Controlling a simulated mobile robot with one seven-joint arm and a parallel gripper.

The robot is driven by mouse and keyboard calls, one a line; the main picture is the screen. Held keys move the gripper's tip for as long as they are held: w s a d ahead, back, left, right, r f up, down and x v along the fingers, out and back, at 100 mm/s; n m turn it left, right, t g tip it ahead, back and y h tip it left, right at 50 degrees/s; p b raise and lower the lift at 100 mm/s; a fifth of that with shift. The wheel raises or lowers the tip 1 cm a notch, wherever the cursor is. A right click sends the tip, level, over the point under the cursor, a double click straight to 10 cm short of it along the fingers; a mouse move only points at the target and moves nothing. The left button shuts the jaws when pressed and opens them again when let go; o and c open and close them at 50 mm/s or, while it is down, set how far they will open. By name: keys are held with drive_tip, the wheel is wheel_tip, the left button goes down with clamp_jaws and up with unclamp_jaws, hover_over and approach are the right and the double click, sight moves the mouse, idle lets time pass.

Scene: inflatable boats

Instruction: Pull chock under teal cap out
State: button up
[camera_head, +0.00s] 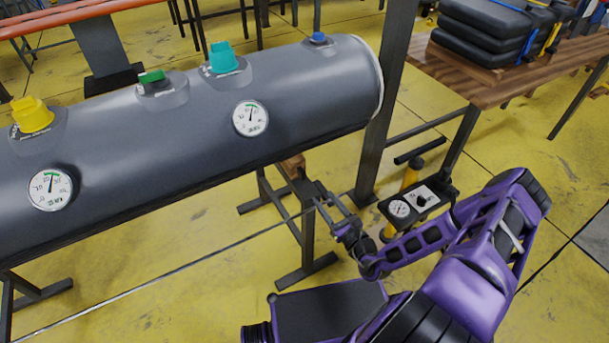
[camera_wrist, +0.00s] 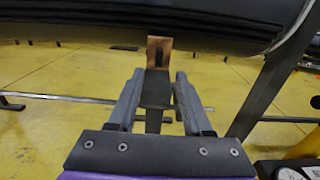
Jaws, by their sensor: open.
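The teal cap (camera_head: 222,57) sits on top of the grey inflatable tube (camera_head: 310,85), between a green cap and a small blue cap. A brown wooden chock (camera_head: 293,163) is wedged under the tube, on top of a dark metal stand (camera_head: 308,225); most of it is hidden by the tube in the head view. In the wrist view the chock (camera_wrist: 159,52) shows its end face with a dark slot, straight ahead between the fingers. My gripper (camera_head: 328,200) is open and empty, just short of the chock; its fingers (camera_wrist: 160,85) are above the stand's dark top, not visibly touching the chock.
A yellow pump with a gauge box (camera_head: 410,203) stands right of my gripper. A dark upright post (camera_head: 385,100) rises by the tube's end. A wooden bench (camera_head: 500,85) with stacked black pads is at the right. The yellow floor in front is mostly clear.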

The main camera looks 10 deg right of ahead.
sight(304, 173)
drive_tip(key=b+x, duration=0.1)
drive_tip(key=x, duration=1.1)
drive_tip(key=shift+w+a+b, duration=0.15)
drive_tip(key=shift+w+b, duration=0.15)
clamp_jaws()
idle(0.8)
